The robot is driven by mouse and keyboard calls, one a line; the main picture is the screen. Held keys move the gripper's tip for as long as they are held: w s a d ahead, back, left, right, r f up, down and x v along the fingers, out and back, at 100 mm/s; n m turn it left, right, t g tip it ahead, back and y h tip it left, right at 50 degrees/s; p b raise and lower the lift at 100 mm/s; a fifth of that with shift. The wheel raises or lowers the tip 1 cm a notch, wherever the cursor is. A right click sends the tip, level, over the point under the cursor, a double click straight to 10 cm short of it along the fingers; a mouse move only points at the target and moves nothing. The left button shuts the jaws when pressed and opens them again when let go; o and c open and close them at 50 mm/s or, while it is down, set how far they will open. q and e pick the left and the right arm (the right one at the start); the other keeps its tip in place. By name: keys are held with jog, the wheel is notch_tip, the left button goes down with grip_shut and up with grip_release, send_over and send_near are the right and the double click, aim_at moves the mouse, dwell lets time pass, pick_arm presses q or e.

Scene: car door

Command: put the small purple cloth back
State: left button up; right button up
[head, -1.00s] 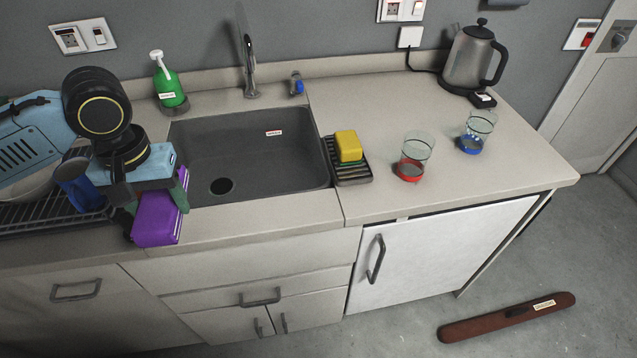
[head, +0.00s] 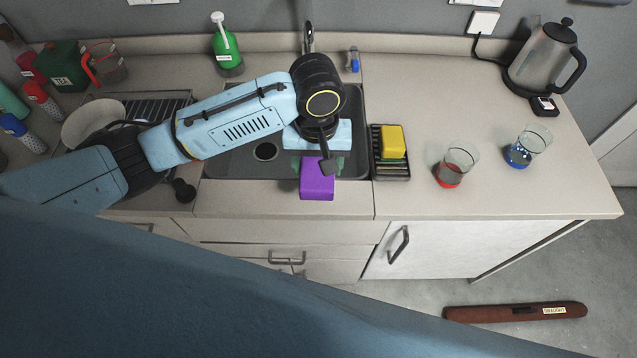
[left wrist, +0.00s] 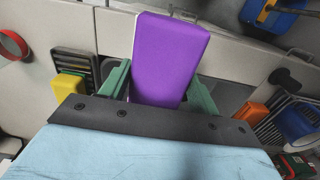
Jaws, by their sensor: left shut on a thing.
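The small purple cloth (head: 317,181) is a folded block at the front edge of the sink (head: 230,165). My left gripper (head: 318,164) is shut on it and holds it over the sink's front rim. In the left wrist view the cloth (left wrist: 168,60) sits between the two green fingers (left wrist: 160,88). A dark rack (head: 376,172) stands right of the sink with a yellow sponge (head: 392,139) and a green layer in it. Whether the cloth touches the counter is unclear. My right gripper is not in view.
A glass with a red base (head: 453,165) and one with a blue base (head: 526,148) stand on the right counter, near the kettle (head: 545,60). A green soap bottle (head: 226,48) stands behind the sink. A drying rack with a bowl (head: 92,122) is at left. A brown draught stopper (head: 515,312) lies on the floor.

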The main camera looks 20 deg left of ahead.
pick_arm(q)
notch_tip(320, 180, down, 10)
jog(key=shift+d+b, duration=0.1)
jog(key=shift+b, duration=0.3)
jog(key=shift+s+f, duration=0.1)
jog(key=o, duration=0.9)
notch_tip(320, 180, up, 12)
jog(key=shift+r+p, duration=0.1)
jog(key=shift+p, duration=0.4)
